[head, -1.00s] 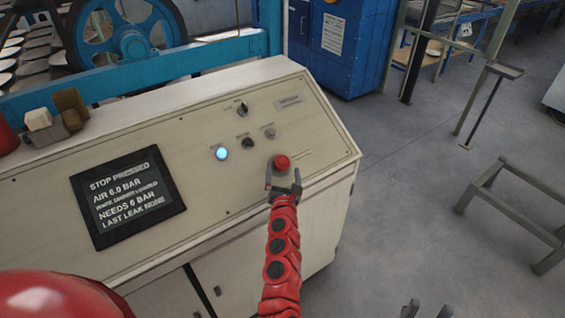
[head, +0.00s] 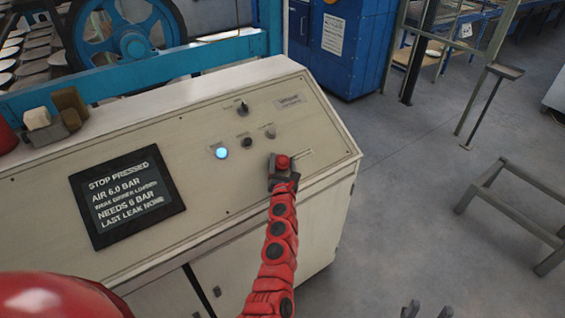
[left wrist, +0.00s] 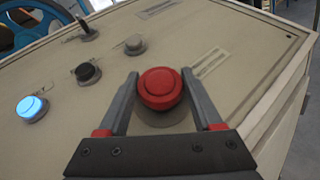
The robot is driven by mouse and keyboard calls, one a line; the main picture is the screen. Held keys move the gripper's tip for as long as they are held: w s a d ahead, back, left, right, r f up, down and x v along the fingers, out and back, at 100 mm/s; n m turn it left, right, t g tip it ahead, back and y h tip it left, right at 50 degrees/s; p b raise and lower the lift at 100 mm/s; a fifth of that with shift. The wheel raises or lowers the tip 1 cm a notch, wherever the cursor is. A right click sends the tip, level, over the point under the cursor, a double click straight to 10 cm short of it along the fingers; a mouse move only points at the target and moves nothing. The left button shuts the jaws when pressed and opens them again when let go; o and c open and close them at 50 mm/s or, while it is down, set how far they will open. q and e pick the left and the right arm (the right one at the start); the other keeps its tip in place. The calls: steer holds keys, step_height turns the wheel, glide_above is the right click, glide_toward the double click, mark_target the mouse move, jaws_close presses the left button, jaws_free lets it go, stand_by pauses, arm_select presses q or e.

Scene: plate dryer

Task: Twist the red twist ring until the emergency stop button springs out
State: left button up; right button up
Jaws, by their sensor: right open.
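The red emergency stop button with its red twist ring (head: 282,162) sits on the sloping beige control panel (head: 235,185), near its right end. My left gripper (head: 284,165) reaches it from the front. In the left wrist view the red button and ring (left wrist: 160,88) sit between the two grey fingers (left wrist: 160,82), which appear to touch both sides. The black screen (head: 128,196) reads "STOP PRESSED", "AIR 6.0 BAR", "NEEDS 6 BAR" and "LAST LEAK NONE". My right gripper (head: 427,311) shows only its fingertips at the bottom edge, apart and empty, away from the panel.
A lit blue-white button (head: 221,153), a black button (head: 246,143), a grey button (head: 270,132) and a dark selector switch (head: 242,107) are near the stop button. A grey metal frame (head: 515,205) stands on the floor at right. Open floor lies between it and the panel.

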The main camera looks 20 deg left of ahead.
arm_select(q)
steer(key=c, duration=0.5)
steer(key=shift+r+p, duration=0.1)
steer(key=shift+p, duration=0.35)
steer(key=shift+c, duration=0.2)
steer(key=m+h+p, duration=0.2)
steer(key=p, duration=0.1)
steer(key=m+h+p, duration=0.2)
steer(key=p, duration=0.2)
steer(key=m+h+p, duration=0.2)
steer(key=p, duration=0.2)
steer(key=shift+a+r+g+h, duration=0.15)
steer(key=shift+r+g+h, duration=0.15)
steer(key=shift+g, duration=0.1)
steer(key=shift+f+m+g+h+p, duration=0.2)
steer(key=shift+m+g+h+p, duration=0.3)
steer(key=shift+m+h+p, duration=0.35)
steer(key=shift+f+m+h, duration=0.2)
steer(key=shift+m+h, duration=0.25)
steer(key=shift+m, duration=0.1)
steer(key=shift+g, duration=0.3)
steer(key=o, duration=1.4)
